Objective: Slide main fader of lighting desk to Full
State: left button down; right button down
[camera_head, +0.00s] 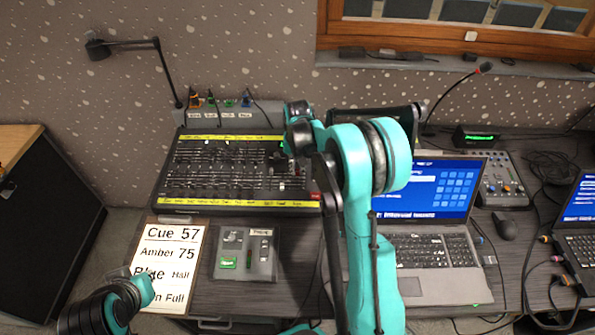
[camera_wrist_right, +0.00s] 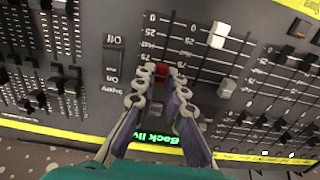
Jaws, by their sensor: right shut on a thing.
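The lighting desk (camera_head: 185,180) is a black fader board with yellow label strips, standing on the table left of centre in the head view. The wrist view shows its faders close up. My right gripper (camera_wrist_right: 160,88) is shut on a red fader cap (camera_wrist_right: 161,68), which lies between the fingertips and is partly hidden by them. The scale beside that slot carries marks such as 0, 25, Half and 75.
A cue sheet (camera_head: 158,245) and a small grey control box (camera_head: 232,262) lie in front of the desk. A laptop (camera_head: 430,250) stands to the right, with a small mixer (camera_head: 502,185) and mouse (camera_head: 504,226) beyond. A lamp (camera_head: 130,45) rises behind the desk.

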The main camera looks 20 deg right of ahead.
jog(key=c, duration=1.8)
grip_release()
jog(key=shift+c, duration=0.2)
jog(key=shift+r+p, duration=0.9)
jog(key=shift+r, duration=0.4)
notch_tip(320, 180, up, 12)
jog(key=shift+s+a, duration=0.2)
jog(key=shift+s, duration=0.2)
jog(key=shift+f, duration=0.1)
